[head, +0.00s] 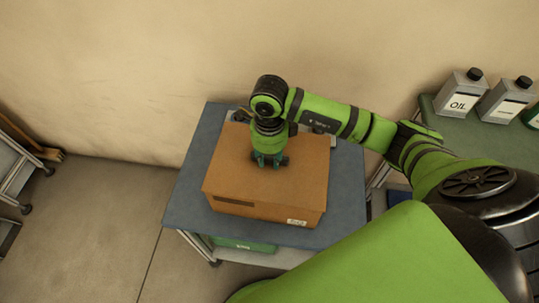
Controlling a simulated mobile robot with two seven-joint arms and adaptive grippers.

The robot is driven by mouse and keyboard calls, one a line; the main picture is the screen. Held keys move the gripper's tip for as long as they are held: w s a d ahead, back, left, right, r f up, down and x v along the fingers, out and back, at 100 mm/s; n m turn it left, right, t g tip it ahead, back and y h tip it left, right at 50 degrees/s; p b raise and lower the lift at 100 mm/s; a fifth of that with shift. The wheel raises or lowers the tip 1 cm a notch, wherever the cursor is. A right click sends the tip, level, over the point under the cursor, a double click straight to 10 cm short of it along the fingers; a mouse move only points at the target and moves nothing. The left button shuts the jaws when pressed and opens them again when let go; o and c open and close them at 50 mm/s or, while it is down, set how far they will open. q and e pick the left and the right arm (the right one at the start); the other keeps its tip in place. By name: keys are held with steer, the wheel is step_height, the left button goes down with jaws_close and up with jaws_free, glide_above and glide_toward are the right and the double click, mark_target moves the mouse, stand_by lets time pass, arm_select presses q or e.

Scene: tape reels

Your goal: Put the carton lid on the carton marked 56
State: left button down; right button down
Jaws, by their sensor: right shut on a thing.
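The brown carton lid (230,170) lies flat over the top of a brown cardboard carton (262,211), its outline close to the carton's. I cannot tell whether it rests fully on the rim or sits slightly above it. The carton has a dark slot and a small white label on its front; the label's number is too small to read. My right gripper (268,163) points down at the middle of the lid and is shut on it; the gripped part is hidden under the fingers. My left gripper is not in view.
The carton stands on a blue-grey cart (190,200) against the wall, with a green item (243,245) on its lower shelf. At right, a green-topped table (455,130) holds an OIL can (462,98) and other cans. Another cart (14,170) stands at far left.

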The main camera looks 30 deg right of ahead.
mark_target(270, 158)
steer(key=c, duration=0.9)
jaws_free()
step_height(270, 158, up, 12)
steer(key=shift+r, duration=0.1)
stand_by(0.3)
